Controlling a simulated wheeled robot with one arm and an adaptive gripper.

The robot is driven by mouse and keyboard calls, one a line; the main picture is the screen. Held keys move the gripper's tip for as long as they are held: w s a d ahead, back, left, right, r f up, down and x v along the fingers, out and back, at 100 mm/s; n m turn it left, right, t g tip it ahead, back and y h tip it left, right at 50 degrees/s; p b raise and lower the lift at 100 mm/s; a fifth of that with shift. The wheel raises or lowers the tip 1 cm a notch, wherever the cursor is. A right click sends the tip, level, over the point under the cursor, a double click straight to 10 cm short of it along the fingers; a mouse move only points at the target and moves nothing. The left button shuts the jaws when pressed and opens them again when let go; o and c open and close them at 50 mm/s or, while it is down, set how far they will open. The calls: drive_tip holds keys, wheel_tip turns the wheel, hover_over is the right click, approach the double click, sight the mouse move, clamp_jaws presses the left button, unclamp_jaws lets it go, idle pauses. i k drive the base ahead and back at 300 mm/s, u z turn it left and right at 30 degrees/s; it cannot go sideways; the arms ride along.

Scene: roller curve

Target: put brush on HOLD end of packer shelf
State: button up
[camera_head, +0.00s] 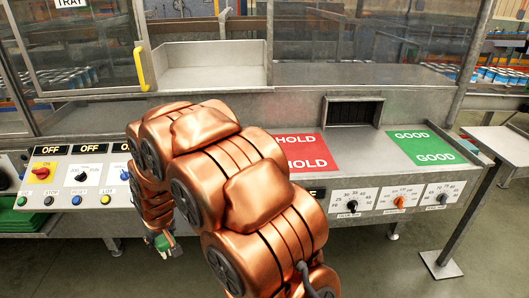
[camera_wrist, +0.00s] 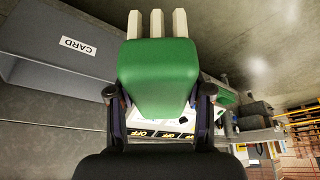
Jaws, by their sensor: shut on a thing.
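My gripper (camera_wrist: 161,103) is shut on the brush (camera_wrist: 160,72), seen large in the wrist view. The brush is a green block with pale bristle tufts at its far end. In the head view, only a small green part of the brush (camera_head: 161,243) shows at my gripper (camera_head: 168,240), low in front of the control panel. My copper-coloured arm hides much of the middle. The red HOLD end (camera_head: 314,155) of the packer shelf (camera_head: 355,140) lies to the right of my gripper and is partly covered by my arm. The green GOOD end (camera_head: 426,147) is further right.
The sloping panel has knobs and switches, including a red knob (camera_head: 42,173) at left and dials (camera_head: 352,201) at right. A metal tray (camera_head: 208,77) and a yellow handle (camera_head: 140,68) stand behind. A grey CARD bin (camera_wrist: 60,75) shows in the wrist view.

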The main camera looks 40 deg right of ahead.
sight(302, 154)
drive_tip(key=u, duration=0.5)
drive_tip(key=i, duration=1)
drive_tip(key=z, duration=1.75)
